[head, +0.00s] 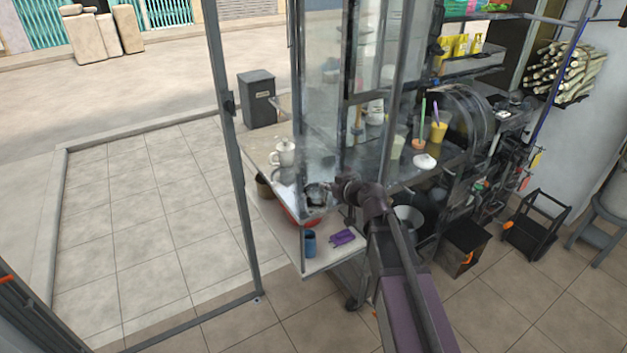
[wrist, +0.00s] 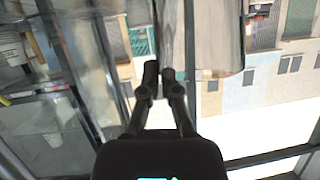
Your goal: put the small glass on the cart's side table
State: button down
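My gripper (head: 337,188) is over the near end of the cart, at the glass case's lower front corner. In the wrist view its fingertips (wrist: 160,80) are close together with only a sliver between them, and I see nothing held. A pale side table (head: 258,148) juts from the cart's left end, with a white lidded pot (head: 284,154) on it. A small metallic vessel (head: 316,196) stands just left of my gripper, apart from it as far as I can tell. I cannot make out the small glass for certain.
A lower shelf (head: 326,262) holds a blue cup (head: 309,243) and a purple item (head: 342,238). Upright glass panes and a dark post (head: 236,150) stand close by. The cart counter holds a yellow cup (head: 438,132) and a white lidded bowl (head: 425,162). Tiled floor at left is clear.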

jog(key=w+a+f+b, duration=0.1)
jog(key=w+a, duration=0.2)
jog(key=w, duration=1)
jog(key=shift+w+a+f, duration=0.15)
jog(key=shift+w+a, duration=0.1)
jog(key=shift+a, duration=0.15)
jog(key=shift+w, duration=0.15)
jog(key=shift+w+a+f+b, duration=0.1)
jog(key=shift+w+f+b, duration=0.15)
jog(key=shift+f+b, duration=0.75)
jog(key=shift+w+a+f+b, duration=0.1)
jog(key=shift+w+f+b, duration=0.15)
jog(key=shift+f+b, duration=0.65)
jog(key=shift+f, duration=0.15)
jog(key=c, duration=0.8)
grip_release()
jog(key=shift+r, duration=0.2)
